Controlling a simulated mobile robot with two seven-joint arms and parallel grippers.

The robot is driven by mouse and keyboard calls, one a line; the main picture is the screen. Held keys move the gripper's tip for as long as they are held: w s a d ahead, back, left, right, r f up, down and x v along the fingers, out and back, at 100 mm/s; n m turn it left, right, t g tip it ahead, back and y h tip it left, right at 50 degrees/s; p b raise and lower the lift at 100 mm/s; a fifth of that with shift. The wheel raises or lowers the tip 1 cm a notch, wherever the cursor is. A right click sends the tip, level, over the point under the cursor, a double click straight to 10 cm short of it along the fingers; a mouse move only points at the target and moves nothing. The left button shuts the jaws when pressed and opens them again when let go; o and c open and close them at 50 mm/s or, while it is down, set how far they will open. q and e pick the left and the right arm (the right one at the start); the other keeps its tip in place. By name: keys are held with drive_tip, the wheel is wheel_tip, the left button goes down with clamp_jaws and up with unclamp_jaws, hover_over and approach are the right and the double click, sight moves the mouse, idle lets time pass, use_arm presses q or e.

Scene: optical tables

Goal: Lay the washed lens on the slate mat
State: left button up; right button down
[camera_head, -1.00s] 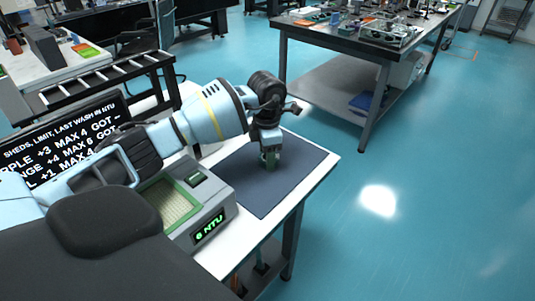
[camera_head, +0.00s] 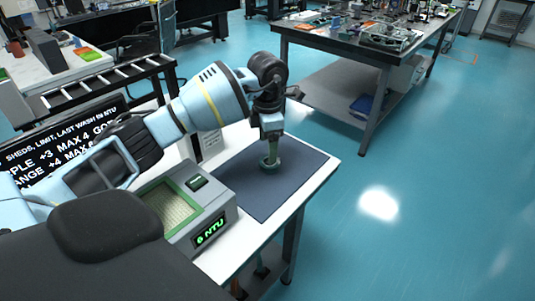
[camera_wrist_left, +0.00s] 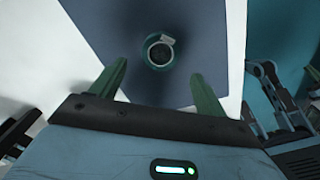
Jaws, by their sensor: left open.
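The slate mat (camera_head: 255,196) lies on the white table top. The lens, a small round piece with a dark green ring and a tab, sits on the mat (camera_head: 270,167); it also shows in the left wrist view (camera_wrist_left: 160,54). My left gripper (camera_head: 270,150) is just above the lens. In the left wrist view its two green fingers (camera_wrist_left: 158,72) stand wide apart, with the lens beyond their tips and nothing between them. In the head view the fingers partly hide the lens. My right gripper is not in view.
A grey meter (camera_head: 211,231) with a green-framed pad and an NTU display stands left of the mat. A black sign (camera_head: 50,160) and a rack (camera_head: 105,85) are behind my arm. A dark bench (camera_head: 370,60) with equipment stands beyond open floor.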

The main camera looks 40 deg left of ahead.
use_arm(q)
wheel_tip(320, 180, up, 7)
drive_tip(key=shift+f, duration=0.2)
idle(0.6)
